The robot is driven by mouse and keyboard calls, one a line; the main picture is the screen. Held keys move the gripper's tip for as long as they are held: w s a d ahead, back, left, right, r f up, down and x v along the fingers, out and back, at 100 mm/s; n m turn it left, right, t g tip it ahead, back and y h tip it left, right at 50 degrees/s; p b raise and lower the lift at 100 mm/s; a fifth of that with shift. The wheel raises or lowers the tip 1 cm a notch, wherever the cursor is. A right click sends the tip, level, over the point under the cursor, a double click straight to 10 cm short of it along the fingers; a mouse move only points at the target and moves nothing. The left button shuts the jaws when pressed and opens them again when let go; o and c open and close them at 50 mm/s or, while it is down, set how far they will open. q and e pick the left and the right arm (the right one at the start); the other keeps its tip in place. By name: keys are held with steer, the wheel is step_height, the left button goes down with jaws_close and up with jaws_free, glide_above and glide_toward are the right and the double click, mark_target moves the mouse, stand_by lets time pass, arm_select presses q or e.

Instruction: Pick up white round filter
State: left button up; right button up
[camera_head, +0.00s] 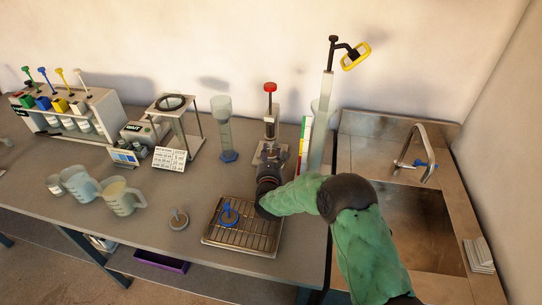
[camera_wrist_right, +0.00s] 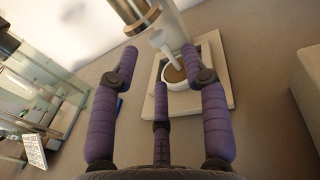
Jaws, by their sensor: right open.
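In the right wrist view a white round piece (camera_wrist_right: 178,76) with a brownish face and an upright white stem sits on a pale square base; it looks like the white round filter. My right gripper (camera_wrist_right: 160,66) is open, its purple fingers spread short of this piece, with nothing between them. In the head view the right gripper (camera_head: 269,158) is in front of the press with a red knob (camera_head: 270,110) and hides the press's lower part, so the filter cannot be made out there. My left gripper is not in view.
A wire rack tray (camera_head: 212,238) holding a blue-handled disc (camera_head: 229,213) is just left of my right forearm. A grey disc with a stem (camera_head: 178,220) lies further left. A tall cylinder (camera_head: 320,130) stands right of the press, a blue-based cylinder (camera_head: 228,156) left. A sink (camera_head: 420,225) is at right.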

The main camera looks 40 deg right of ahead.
mark_target(270, 157)
steer(key=b+x, duration=0.1)
steer(key=x, duration=0.2)
steer(key=shift+w+d+f, duration=0.15)
steer(key=shift+f, duration=0.1)
steer(key=shift+w+d+r, duration=0.1)
steer(key=shift+w, duration=0.05)
jaws_close()
